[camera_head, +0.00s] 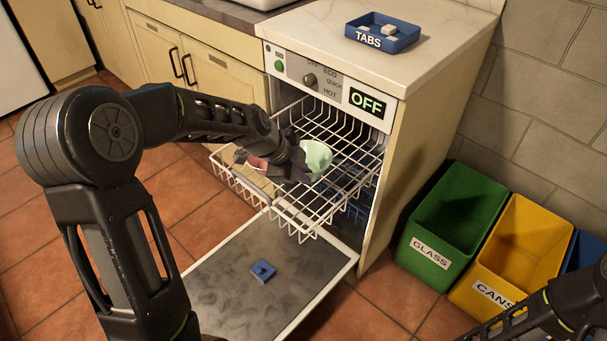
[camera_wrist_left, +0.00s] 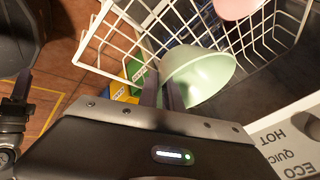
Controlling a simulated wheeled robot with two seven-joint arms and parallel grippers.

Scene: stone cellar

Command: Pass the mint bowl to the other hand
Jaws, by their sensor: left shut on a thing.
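The mint bowl (camera_head: 317,157) is at the upper dishwasher rack, tilted. My left gripper (camera_head: 298,168) is shut on its rim from the left. The fingers hide part of the rim. My right arm shows at the lower right of the head view, its gripper out of that frame. A dark part at the left edge of the wrist view may belong to it; its jaws cannot be made out.
The white wire rack (camera_head: 313,212) is pulled out above the open dishwasher door (camera_head: 220,295), with a pink dish (camera_head: 257,162) in it. A blue piece (camera_head: 262,271) lies on the door. Green (camera_head: 433,240) and yellow (camera_head: 505,258) bins stand right. A blue TABS tray (camera_head: 400,36) sits on the counter.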

